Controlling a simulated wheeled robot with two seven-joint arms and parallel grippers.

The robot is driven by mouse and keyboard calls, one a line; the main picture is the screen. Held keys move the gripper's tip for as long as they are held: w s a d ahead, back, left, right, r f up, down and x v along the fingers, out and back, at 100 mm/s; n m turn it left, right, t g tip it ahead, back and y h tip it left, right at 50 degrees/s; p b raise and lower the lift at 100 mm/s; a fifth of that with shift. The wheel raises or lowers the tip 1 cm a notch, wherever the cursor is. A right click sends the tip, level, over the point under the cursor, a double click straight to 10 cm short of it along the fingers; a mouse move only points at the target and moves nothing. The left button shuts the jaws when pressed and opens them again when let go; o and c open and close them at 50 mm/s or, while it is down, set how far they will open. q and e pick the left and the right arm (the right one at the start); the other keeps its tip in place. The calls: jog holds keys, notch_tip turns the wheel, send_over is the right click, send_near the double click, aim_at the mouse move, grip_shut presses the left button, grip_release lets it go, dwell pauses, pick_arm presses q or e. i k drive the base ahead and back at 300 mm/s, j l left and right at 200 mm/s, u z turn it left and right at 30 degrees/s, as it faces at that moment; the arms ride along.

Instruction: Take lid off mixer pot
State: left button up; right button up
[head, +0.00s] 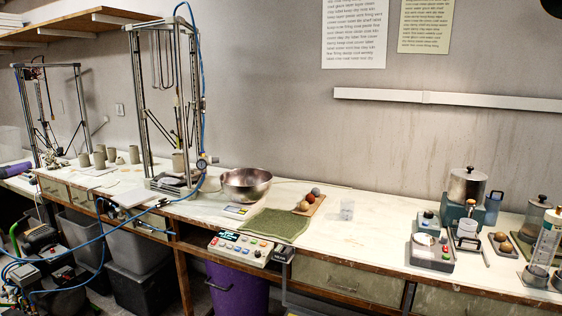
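A second, greyish container (536,216) with a black-knobbed lid stands farther right, partly hidden behind a clear cylinder (547,243). Neither of my grippers shows in the head view.
The bench (375,228) left of the mixer is mostly clear, except for a small glass (347,210).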

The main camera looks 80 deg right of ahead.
aim_at(468, 173)
jog(key=i+z, duration=0.15)
jog(key=z, duration=2.15)
